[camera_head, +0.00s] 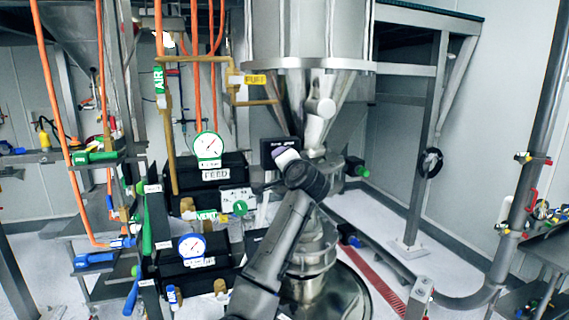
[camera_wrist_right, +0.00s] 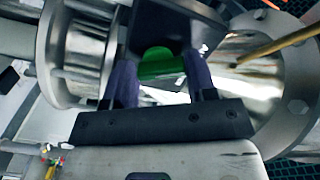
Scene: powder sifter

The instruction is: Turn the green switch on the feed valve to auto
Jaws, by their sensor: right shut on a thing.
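In the right wrist view, the green switch (camera_wrist_right: 160,68) is a bright green handle on a dark box (camera_wrist_right: 178,22). My right gripper (camera_wrist_right: 162,76) has its two purple fingers on either side of the switch and is shut on it. In the head view my right gripper (camera_head: 286,156) reaches up to a small black box with white lettering (camera_head: 267,153), below the big steel hopper. The switch is hidden there behind the gripper. I cannot read the switch's setting. My left gripper is not in view.
A steel hopper (camera_head: 305,35) stands above the gripper. Left are black boxes with a green-ringed gauge (camera_head: 208,146) and a blue-ringed gauge (camera_head: 192,246), plus a green knob (camera_head: 240,207). Orange hoses (camera_head: 52,100) hang at far left. A steel pipe (camera_head: 530,140) stands at right.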

